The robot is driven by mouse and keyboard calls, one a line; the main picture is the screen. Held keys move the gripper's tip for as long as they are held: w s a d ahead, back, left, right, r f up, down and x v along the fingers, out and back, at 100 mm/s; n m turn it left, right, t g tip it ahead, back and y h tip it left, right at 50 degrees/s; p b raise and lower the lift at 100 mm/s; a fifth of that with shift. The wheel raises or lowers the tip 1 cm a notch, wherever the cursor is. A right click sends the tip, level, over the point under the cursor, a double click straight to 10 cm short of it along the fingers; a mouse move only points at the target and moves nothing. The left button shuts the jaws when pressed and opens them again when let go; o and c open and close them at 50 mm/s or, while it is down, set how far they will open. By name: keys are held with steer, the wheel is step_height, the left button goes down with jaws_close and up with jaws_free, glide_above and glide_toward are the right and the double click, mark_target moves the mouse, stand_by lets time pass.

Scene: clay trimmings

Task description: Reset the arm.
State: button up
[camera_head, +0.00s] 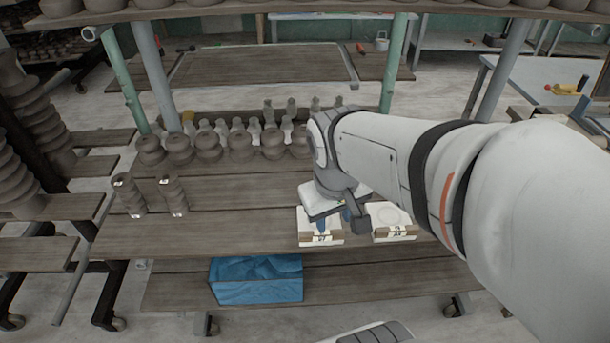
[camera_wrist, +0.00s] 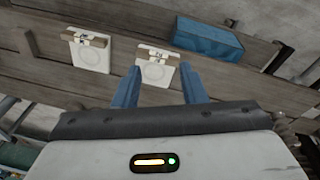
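My gripper (camera_wrist: 160,88) shows in the wrist view with its two blue fingers spread apart and nothing between them. In the head view my gripper (camera_head: 334,222) hangs at the end of my white arm, over the front of the plank table. It is above or just beside a white square piece with a brown strip (camera_head: 318,238), and partly covers it. That piece also shows in the wrist view (camera_wrist: 157,72), beyond the fingertips. A second such piece (camera_head: 391,235) lies to its right, and in the wrist view (camera_wrist: 90,57) it lies to the left.
A blue box (camera_head: 256,280) stands on the lower front plank. Several clay pots (camera_head: 240,146) line the back of the table. Two clay stacks (camera_head: 173,195) stand at left. Posts (camera_head: 117,80) and an upper shelf frame the table. The middle planks (camera_head: 240,195) are clear.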

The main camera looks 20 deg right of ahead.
steer(key=shift+s+a+r+m+t+y, duration=0.25)
steer(key=shift+a+r+t, duration=0.15)
steer(key=shift+a+r, duration=0.15)
steer(key=shift+s+a+r+m+t+y, duration=0.1)
steer(key=shift+a+r+m+t+y, duration=0.15)
steer(key=shift+a+r+t, duration=0.3)
